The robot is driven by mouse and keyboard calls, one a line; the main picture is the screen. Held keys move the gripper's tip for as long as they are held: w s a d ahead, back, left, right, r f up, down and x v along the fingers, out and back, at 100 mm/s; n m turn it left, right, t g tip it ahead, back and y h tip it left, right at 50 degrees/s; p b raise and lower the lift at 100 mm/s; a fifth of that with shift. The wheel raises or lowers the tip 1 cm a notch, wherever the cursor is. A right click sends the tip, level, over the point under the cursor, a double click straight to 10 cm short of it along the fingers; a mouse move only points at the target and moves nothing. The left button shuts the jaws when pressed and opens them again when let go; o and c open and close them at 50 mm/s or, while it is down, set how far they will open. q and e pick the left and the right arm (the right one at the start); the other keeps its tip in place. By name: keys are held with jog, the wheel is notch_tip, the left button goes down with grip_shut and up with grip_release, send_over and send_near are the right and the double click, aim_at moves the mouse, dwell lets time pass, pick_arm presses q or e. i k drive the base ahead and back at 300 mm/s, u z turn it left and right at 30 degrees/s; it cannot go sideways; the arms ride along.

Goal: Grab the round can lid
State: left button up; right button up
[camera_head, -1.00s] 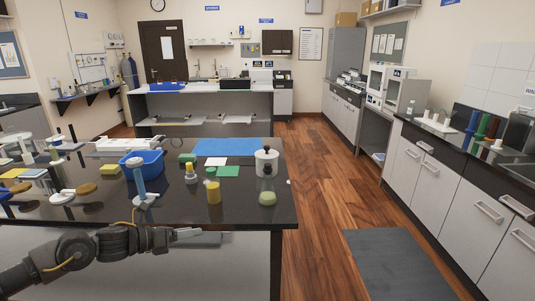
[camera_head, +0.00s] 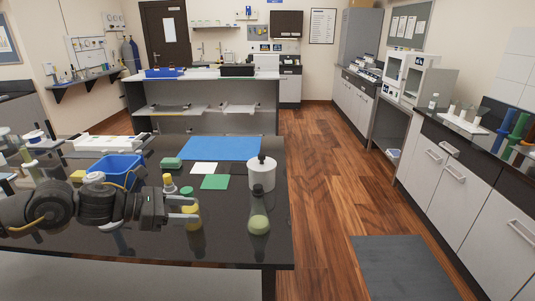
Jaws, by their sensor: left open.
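A white round can (camera_head: 262,181) stands upright on the black table (camera_head: 230,248), near its right edge. Its round lid (camera_head: 263,166) sits on top and has a black knob. My left gripper (camera_head: 192,209) reaches in from the left over the table, open and empty, with its fingers pointing right. It is apart from the can, to its left and lower in the picture. The fingers overlap a yellow-topped bottle (camera_head: 193,220) in the picture; I cannot tell whether they touch it. My right gripper is out of view.
A flask with pale green liquid (camera_head: 259,221) stands just in front of the can. A green sheet (camera_head: 215,182), a white sheet (camera_head: 204,168) and a blue mat (camera_head: 225,148) lie behind. A blue bin (camera_head: 122,172) is on the left.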

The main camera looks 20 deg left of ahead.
aim_at(262, 163)
jog(key=i, duration=1.15)
